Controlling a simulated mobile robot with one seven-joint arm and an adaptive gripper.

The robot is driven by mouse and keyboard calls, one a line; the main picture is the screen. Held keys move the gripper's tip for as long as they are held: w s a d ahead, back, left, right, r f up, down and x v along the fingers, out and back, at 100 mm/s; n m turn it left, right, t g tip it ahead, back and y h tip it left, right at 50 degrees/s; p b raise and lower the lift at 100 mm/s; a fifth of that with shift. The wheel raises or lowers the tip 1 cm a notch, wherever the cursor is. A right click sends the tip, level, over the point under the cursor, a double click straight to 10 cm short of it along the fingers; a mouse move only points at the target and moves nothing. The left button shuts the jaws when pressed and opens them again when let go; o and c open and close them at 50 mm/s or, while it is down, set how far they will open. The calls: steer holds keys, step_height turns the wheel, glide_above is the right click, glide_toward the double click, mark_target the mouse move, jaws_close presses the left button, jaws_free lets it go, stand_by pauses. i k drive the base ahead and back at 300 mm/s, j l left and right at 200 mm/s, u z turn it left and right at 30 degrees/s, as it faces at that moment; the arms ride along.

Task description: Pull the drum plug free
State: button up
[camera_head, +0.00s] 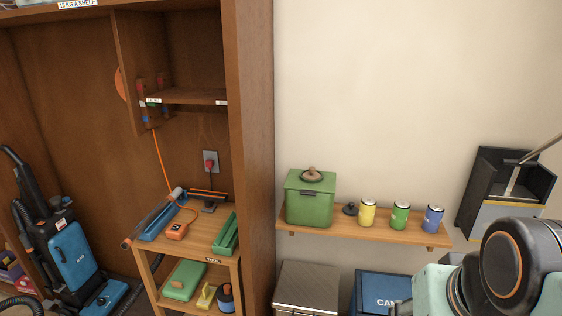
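A grey wall socket (210,155) is on the back panel of the wooden cabinet, left of centre. A small red plug (209,166) sits at the socket, touching it. An orange cord (162,160) hangs from the upper compartment towards the small bench below. An orange round thing (120,84), perhaps the cord drum, is mostly hidden behind the compartment's side panel. I cannot tell whether the red plug belongs to it. My arm fills the lower right corner, well away from the socket. My gripper cannot be made out.
The cabinet's right upright (250,150) stands between my arm and the socket. A wall shelf (385,229) holds a green box (309,201) and several cans. The bench (200,244) holds tools below the socket. A blue vacuum cleaner (70,260) stands at left.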

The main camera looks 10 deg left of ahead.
mark_target(209, 163)
steer(key=i+j, duration=0.2)
steer(key=j, duration=0.4)
steer(key=i+j, duration=0.15)
steer(key=j, duration=0.45)
steer(key=i+j, duration=0.2)
steer(key=j, duration=0.4)
steer(key=i+j, duration=0.2)
steer(key=j, duration=0.45)
steer(key=i+j, duration=0.15)
steer(key=j, duration=0.45)
steer(key=i+j+u, duration=0.1)
steer(key=j, duration=0.5)
steer(key=i+j, duration=0.3)
steer(key=j, duration=0.3)
steer(key=i+j, duration=0.2)
steer(key=j, duration=0.4)
